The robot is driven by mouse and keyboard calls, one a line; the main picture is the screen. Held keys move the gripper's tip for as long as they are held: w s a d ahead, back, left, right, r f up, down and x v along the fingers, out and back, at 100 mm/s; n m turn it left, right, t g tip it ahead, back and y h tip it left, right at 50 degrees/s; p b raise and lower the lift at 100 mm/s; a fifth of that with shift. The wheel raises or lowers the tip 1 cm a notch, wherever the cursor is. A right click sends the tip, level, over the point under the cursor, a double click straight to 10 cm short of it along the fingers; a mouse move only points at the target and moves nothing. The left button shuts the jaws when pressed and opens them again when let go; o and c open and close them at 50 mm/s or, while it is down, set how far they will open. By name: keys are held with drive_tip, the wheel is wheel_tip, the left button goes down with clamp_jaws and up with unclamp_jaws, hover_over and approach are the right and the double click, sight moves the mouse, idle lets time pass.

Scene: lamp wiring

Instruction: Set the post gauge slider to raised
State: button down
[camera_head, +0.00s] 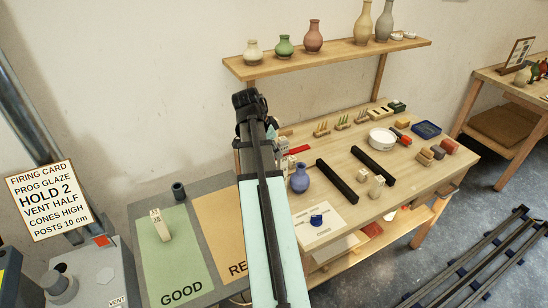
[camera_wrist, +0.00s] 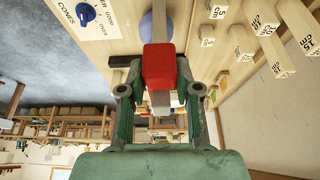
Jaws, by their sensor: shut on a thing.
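In the wrist view a red block (camera_wrist: 158,68), which looks like the post gauge slider, sits on a narrow grey upright strip (camera_wrist: 160,20). My gripper (camera_wrist: 160,90) is shut on this red block, with one finger on each side of it. A pale piece shows below the red block between the fingers. The slider's height on the gauge and any raised mark cannot be made out. In the head view my arm hides the gripper and most of the gauge.
Several pale posts with cm labels (camera_wrist: 265,18) stand close on the right in the wrist view. A blue vase (camera_head: 300,179) and a card with a blue knob (camera_head: 317,220) are nearby. A firing card (camera_head: 40,200) hangs at left. A shelf (camera_head: 340,58) holds vases.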

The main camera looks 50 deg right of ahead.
drive_tip(key=shift+d+r, duration=0.1)
drive_tip(key=shift+r, duration=0.25)
drive_tip(key=c, duration=0.8)
unclamp_jaws()
drive_tip(key=v, duration=1.2)
drive_tip(key=shift+f, duration=0.1)
drive_tip(key=x, duration=1.3)
drive_tip(key=shift+a+b, duration=0.25)
drive_tip(key=shift+b, duration=0.05)
drive_tip(key=shift+w+f, duration=0.1)
drive_tip(key=shift+f, duration=0.75)
